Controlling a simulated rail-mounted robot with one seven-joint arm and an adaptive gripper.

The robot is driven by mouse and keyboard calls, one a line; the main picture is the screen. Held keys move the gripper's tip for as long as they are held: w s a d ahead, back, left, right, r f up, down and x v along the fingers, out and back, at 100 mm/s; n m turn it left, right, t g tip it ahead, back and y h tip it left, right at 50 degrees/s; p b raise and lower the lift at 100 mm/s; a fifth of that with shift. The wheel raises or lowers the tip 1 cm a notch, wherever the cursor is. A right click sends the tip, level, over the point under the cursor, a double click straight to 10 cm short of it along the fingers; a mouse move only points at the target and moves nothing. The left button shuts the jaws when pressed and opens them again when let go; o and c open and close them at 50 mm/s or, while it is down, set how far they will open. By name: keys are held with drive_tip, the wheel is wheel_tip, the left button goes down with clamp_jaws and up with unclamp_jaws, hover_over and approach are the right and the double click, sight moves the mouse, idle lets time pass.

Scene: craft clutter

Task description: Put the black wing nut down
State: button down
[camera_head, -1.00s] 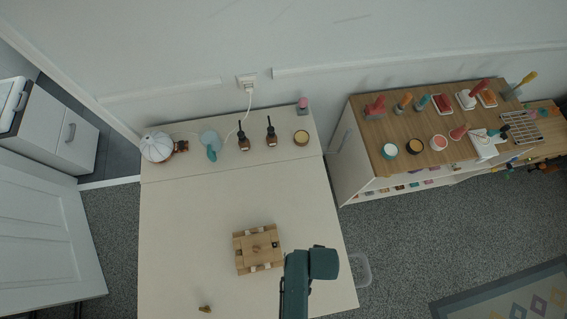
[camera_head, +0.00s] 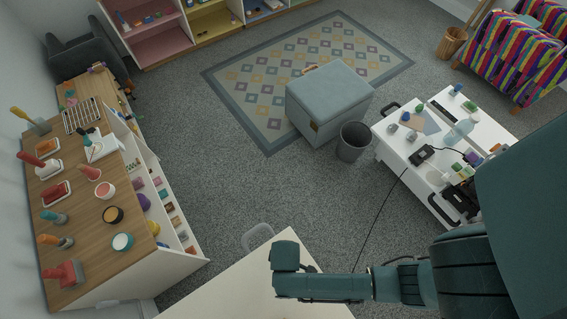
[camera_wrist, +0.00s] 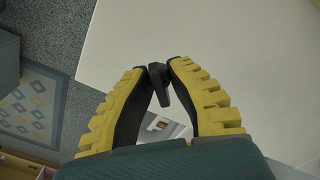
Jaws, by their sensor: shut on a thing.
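In the wrist view, my gripper (camera_wrist: 158,70) has two yellow ridged fingers with black inner pads, brought together at the tips. They are shut on a small black piece, the black wing nut (camera_wrist: 161,92), which sits between the fingertips. Its exact shape is hard to tell. Behind it is the pale table (camera_wrist: 230,60), with its edge and the grey floor to the left. I cannot tell the height of the wing nut above the table. In the head view my arm reaches over the table corner (camera_head: 240,285); the gripper itself is not visible there.
The visible table part in the head view is bare. A wooden-topped shelf (camera_head: 140,240) with craft items stands at left. A clear bin (camera_head: 257,236) is beside the table. A blue-grey ottoman (camera_head: 328,100), dark waste bin (camera_head: 353,141) and white cart (camera_head: 410,150) stand beyond.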

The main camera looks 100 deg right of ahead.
drive_tip(key=shift+f+b, duration=0.3)
drive_tip(key=shift+f, duration=1.9)
drive_tip(key=shift+f, duration=0.1)
drive_tip(key=c, duration=1.1)
unclamp_jaws()
wheel_tip(320, 180, up, 12)
drive_tip(key=shift+r+p, duration=0.15)
drive_tip(key=shift+p, duration=0.8)
